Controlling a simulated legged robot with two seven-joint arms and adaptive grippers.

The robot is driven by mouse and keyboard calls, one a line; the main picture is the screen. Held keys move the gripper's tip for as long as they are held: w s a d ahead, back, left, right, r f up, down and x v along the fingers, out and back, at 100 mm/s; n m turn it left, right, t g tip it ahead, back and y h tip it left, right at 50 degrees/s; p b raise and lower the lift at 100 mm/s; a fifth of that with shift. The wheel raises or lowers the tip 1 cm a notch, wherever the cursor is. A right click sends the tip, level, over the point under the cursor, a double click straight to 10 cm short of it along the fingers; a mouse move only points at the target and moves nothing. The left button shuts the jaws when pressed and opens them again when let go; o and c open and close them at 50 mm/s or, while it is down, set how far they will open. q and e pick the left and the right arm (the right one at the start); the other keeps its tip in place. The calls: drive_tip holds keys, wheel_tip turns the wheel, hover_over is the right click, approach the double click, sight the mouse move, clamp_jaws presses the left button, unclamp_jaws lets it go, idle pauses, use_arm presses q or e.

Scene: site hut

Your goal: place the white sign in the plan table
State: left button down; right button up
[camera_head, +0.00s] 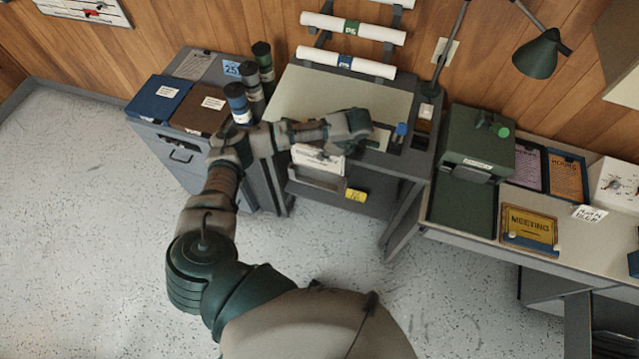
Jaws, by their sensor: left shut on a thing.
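The plan table (300,93) stands against the wood wall, with a pale sloped top and a shallow front holder (318,179) below its front edge. My left arm reaches over it from the left. My left gripper (338,150) is at the table's front edge, shut on the white sign (312,160). The sign is tilted, just above or partly in the front holder; I cannot tell which. The gripper's body hides part of the sign and the fingertips. My right gripper is not in view.
A grey cabinet (178,150) with blue and brown binders stands left, beside dark tubes (238,103). Rolled plans (345,62) hang above the table. Right are a desk lamp (536,53), a green box (478,140) and a yellow meeting sign (530,226). The floor in front is clear.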

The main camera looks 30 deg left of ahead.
use_arm(q)
wheel_tip(320, 180, down, 9)
drive_tip(key=shift+w, duration=0.3)
idle(0.4)
drive_tip(key=shift+a+f, duration=0.1)
drive_tip(key=shift+f, duration=0.1)
drive_tip(key=shift+a+f, duration=0.25)
drive_tip(key=shift+f, duration=0.15)
drive_tip(key=c, duration=1.3)
unclamp_jaws()
drive_tip(key=shift+a, duration=0.1)
drive_tip(key=shift+o, duration=0.3)
drive_tip(key=shift+d+r, duration=0.1)
drive_tip(key=shift+d, duration=0.15)
